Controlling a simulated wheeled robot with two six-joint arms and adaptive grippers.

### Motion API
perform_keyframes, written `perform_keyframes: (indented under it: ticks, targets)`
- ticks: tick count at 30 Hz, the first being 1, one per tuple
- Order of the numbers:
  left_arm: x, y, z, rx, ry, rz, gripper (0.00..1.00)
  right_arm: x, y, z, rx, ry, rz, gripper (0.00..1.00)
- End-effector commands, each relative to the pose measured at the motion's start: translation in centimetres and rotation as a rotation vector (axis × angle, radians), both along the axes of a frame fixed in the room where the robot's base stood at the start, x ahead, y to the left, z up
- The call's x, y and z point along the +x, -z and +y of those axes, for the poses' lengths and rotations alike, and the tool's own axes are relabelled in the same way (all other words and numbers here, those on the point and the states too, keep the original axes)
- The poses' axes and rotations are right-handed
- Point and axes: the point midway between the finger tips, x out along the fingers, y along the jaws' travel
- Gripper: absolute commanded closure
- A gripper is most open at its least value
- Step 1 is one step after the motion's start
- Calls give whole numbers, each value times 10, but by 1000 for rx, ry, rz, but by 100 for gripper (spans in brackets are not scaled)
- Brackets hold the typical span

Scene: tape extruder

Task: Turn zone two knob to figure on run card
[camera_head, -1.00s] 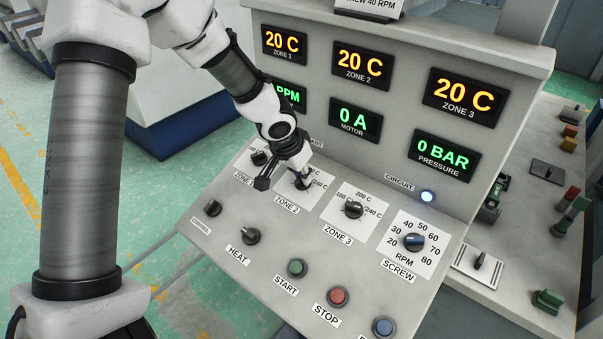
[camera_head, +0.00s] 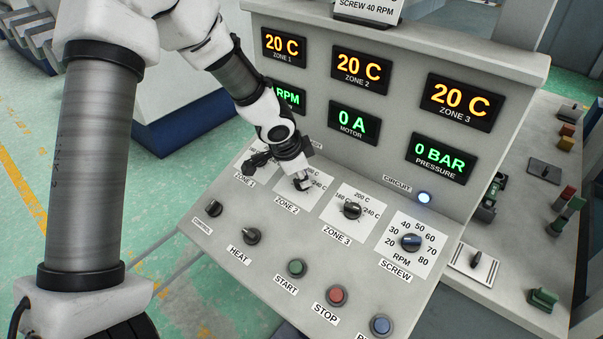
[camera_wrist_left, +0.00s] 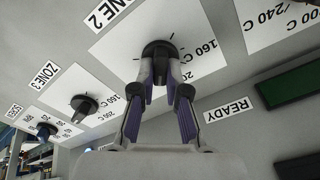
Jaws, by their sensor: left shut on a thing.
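The black zone two knob sits on its white dial plate (camera_head: 290,200) on the sloped panel. My left gripper (camera_head: 303,183) reaches down over it from the upper left. In the left wrist view, its two fingers (camera_wrist_left: 160,82) are closed on the sides of the knob (camera_wrist_left: 158,49). The 160 C mark shows beside the knob there, and part of another figure is behind a finger. The knob's pointer is hidden. The card (camera_head: 366,9) on top of the cabinet reads "SCREW 40 RPM"; its upper part is cut off. The zone 2 display (camera_head: 361,67) reads 20 C.
The zone three knob (camera_head: 352,211) and screw knob (camera_head: 411,242) are to the right. Heat knob (camera_head: 252,236), start button (camera_head: 296,267) and stop button (camera_head: 336,295) are nearer the front.

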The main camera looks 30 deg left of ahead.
Motion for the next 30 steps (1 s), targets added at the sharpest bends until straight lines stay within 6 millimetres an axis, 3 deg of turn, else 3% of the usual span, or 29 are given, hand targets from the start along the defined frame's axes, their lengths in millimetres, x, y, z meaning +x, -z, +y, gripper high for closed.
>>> perform_keyframes:
  ticks: [17, 18, 20, 30]
  targets:
    - [-2, 3, -1, 16, 47, 5, 100, 0, -1, 0, 0, 0, 0, 60]
    - [-2, 3, -1, 16, 47, 5, 83, 0, -1, 0, 0, 0, 0, 60]
    - [-2, 3, -1, 16, 47, 5, 62, 0, -1, 0, 0, 0, 0, 60]
    - [-2, -1, 0, 17, 46, 0, 61, 0, -2, 0, 0, 0, 0, 60]
